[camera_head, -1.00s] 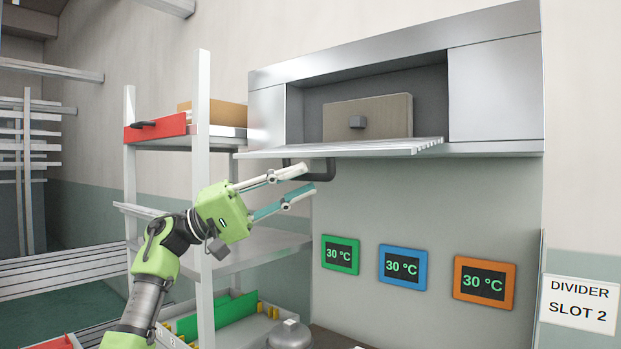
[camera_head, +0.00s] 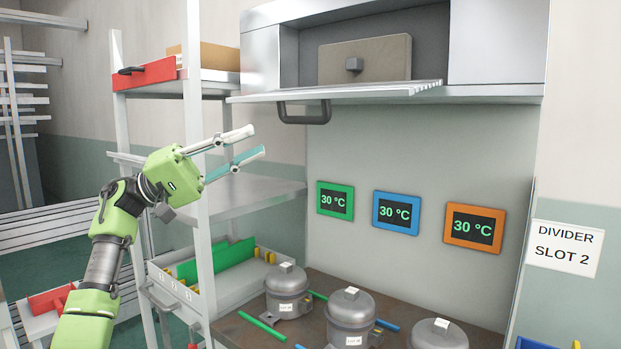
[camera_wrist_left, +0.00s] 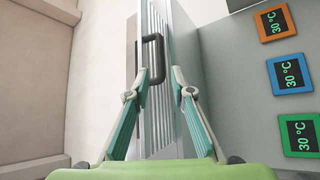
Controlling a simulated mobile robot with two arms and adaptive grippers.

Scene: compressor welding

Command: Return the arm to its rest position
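My left gripper (camera_head: 258,143) is green with pale fingers and is open and empty. In the head view it is in the air left of the metal cabinet, below the dark handle (camera_head: 304,112) and apart from it. The handle hangs from the lowered cabinet door (camera_head: 340,93), which stands out roughly level. In the left wrist view the open fingers (camera_wrist_left: 161,82) show with the handle (camera_wrist_left: 152,60) beyond them and nothing between the tips. My right gripper is in neither view.
A white shelf rack (camera_head: 196,200) stands close behind the left arm. Green, blue (camera_head: 396,212) and orange temperature displays hang on the panel. Three grey compressors (camera_head: 351,317) stand on the bench below with coloured rods. A grey box (camera_head: 366,58) sits inside the open cabinet.

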